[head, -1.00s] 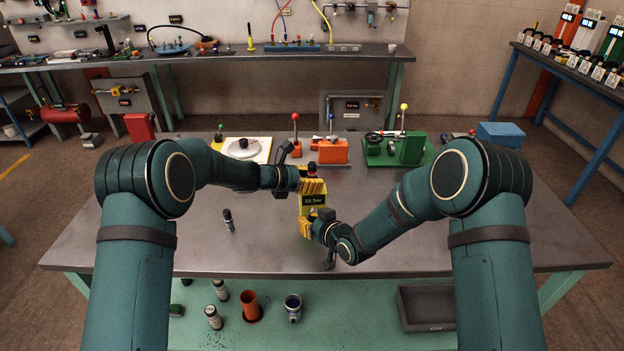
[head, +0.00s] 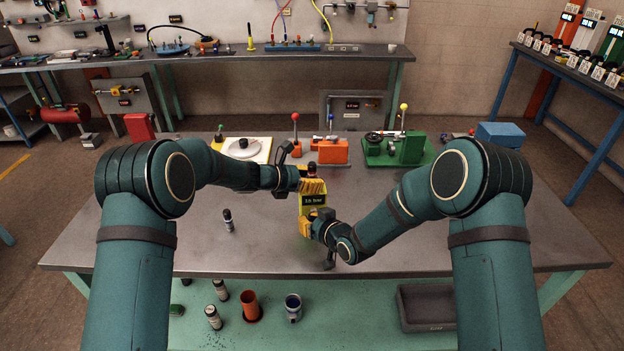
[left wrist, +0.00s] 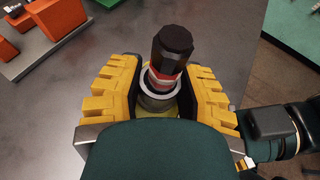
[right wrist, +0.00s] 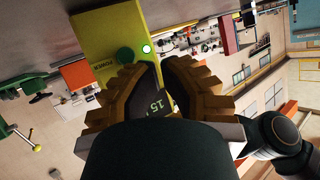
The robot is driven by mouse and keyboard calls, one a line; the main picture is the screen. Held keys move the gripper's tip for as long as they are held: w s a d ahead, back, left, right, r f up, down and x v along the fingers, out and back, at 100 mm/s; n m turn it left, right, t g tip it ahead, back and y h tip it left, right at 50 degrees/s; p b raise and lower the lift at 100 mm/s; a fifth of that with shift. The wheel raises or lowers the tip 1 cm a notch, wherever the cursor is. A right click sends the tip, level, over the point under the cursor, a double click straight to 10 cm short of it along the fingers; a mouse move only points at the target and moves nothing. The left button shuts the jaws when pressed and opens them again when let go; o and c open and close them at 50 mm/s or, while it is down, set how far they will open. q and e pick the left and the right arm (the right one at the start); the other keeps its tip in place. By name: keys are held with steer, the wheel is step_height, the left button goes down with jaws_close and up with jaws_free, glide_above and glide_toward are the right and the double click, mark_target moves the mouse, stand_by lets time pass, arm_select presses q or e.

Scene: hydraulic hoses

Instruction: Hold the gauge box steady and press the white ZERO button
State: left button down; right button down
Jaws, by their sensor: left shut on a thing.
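The yellow gauge box (head: 306,210) stands upright above the middle of the table, its dark display facing me. Its top fitting, with a black cap, red band and metal collar, rises between the fingers of my left gripper (left wrist: 160,95). My left gripper (head: 314,186) is shut on the box at its top. In the right wrist view, the box face (right wrist: 105,35) shows a green POWER button (right wrist: 125,55) and a small lit white button (right wrist: 147,49). My right gripper (right wrist: 162,68) is shut, fingertips close to the white button, partly covering the display. Contact cannot be told.
A small dark bottle (head: 228,220) stands on the table (head: 150,235) to the left. Behind are a white plate fixture (head: 243,150), an orange block with levers (head: 333,151) and a green valve unit (head: 402,149). The table's right side is clear.

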arm_select(q)
steer(key=shift+s+f, duration=0.1)
arm_select(e)
steer(key=shift+w, duration=0.4)
steer(key=shift+s, duration=0.1)
steer(key=shift+s+r, duration=0.1)
steer(key=shift+s, duration=0.15)
steer(key=shift+s+d, duration=0.2)
steer(key=shift+s, duration=1.35)
steer(key=shift+s+d, duration=0.15)
steer(key=shift+s, duration=1.35)
